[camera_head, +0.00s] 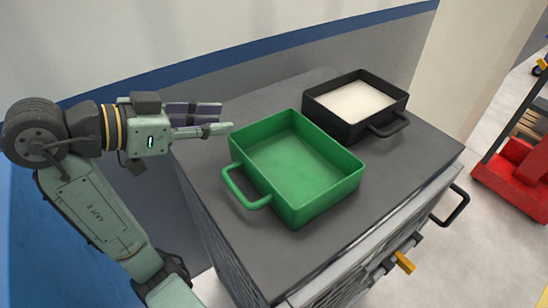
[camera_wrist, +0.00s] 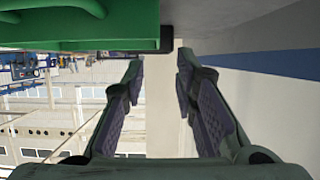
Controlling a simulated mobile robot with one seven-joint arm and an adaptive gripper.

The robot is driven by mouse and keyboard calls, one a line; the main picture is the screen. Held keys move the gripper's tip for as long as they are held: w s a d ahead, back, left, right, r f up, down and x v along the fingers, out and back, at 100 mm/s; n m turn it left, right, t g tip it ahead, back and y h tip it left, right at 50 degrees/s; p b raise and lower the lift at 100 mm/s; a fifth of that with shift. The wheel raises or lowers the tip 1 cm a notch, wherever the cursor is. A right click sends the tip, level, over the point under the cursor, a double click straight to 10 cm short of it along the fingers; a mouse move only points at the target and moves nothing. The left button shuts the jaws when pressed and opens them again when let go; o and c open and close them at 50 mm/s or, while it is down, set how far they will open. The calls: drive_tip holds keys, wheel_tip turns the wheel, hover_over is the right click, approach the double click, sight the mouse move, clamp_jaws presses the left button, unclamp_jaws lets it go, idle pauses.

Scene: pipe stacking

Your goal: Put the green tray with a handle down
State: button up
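The green tray (camera_head: 300,170) sits upright on the dark cabinet top (camera_head: 240,235), with its open side up and empty. Its handle (camera_head: 245,190) sticks out from its front-left side. In the wrist view, part of the green tray (camera_wrist: 85,25) fills the upper left. My gripper (camera_head: 222,118) is just left of the tray's back-left corner, pointing right, apart from the handle. In the wrist view my gripper (camera_wrist: 160,68) has its two fingers apart with nothing between them. The tray's underside is hidden.
A black tray (camera_head: 388,122) with pale contents stands behind and right of the green tray, close to it. A wall with a blue stripe (camera_head: 270,44) runs behind the cabinet. Free top surface lies at the front and right. A red cart (camera_head: 520,170) stands at the far right.

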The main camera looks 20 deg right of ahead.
sight(259, 143)
drive_tip(key=x, duration=0.5)
drive_tip(key=shift+s+p, duration=0.25)
drive_tip(key=shift+p, duration=0.1)
drive_tip(key=shift+a+f+p+x, duration=0.1)
drive_tip(key=shift+f+p+x, duration=0.1)
drive_tip(key=shift+x, duration=0.75)
drive_tip(key=shift+a+f+p+x, duration=0.1)
drive_tip(key=shift+f+p+x, duration=0.15)
drive_tip(key=shift+x, duration=0.7)
drive_tip(key=shift+a+f+p+x, duration=0.1)
drive_tip(key=shift+f+p+x, duration=0.1)
drive_tip(key=shift+x, duration=0.75)
drive_tip(key=shift+c, duration=0.6)
clamp_jaws()
